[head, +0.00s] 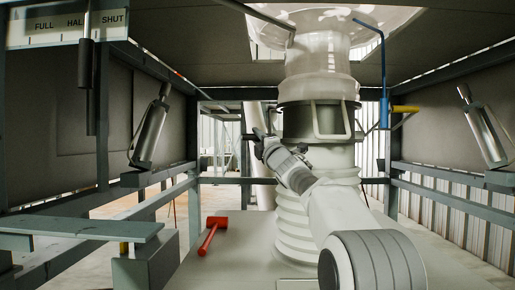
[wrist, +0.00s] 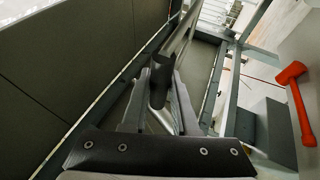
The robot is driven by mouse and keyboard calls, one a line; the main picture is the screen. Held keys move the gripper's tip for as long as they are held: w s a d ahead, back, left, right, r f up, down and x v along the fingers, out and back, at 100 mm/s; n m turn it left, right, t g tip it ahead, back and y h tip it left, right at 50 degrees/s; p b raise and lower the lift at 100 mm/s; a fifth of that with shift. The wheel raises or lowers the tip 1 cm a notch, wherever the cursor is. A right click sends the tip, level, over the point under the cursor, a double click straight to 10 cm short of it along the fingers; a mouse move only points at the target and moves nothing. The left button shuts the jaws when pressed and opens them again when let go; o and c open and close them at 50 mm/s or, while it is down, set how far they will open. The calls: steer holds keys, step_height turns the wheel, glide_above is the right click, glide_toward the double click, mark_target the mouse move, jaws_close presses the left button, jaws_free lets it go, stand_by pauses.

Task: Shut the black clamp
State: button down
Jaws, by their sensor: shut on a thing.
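The black clamp (head: 297,119) is a dark band around the pale spout, with a light metal loop on its front. My gripper (head: 259,136) is at the band's left side in the head view. In the wrist view my gripper (wrist: 160,98) has its two fingers on either side of a dark grip (wrist: 160,80) on a metal bar, and is shut on it. The bar runs away up the picture. The grip looks like the clamp's lever, but where it joins the band is hidden. I cannot tell whether the band is tight.
A red mallet (head: 212,234) lies on the pale surface at left; it also shows in the wrist view (wrist: 296,100). A blue lever (head: 383,75) hangs at right. A black-handled lever (head: 86,63) hangs under the FULL/SHUT plate (head: 68,27). Frame posts stand on both sides.

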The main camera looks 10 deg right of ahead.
steer(key=w+f+n+t+y+b, duration=0.1)
steer(key=w+f+b, duration=0.1)
steer(key=f+b, duration=0.4)
steer(key=w+f+n+t+y+b, duration=0.1)
steer(key=w+f+b, duration=0.1)
steer(key=f+b, duration=0.4)
steer(key=shift+w+d+f+n+t+y, duration=0.3)
steer(key=shift+d+f+n+y, duration=0.1)
steer(key=shift+f, duration=0.4)
steer(key=c, duration=0.7)
jaws_free()
steer(key=shift+c, duration=0.2)
steer(key=shift+o, duration=0.3)
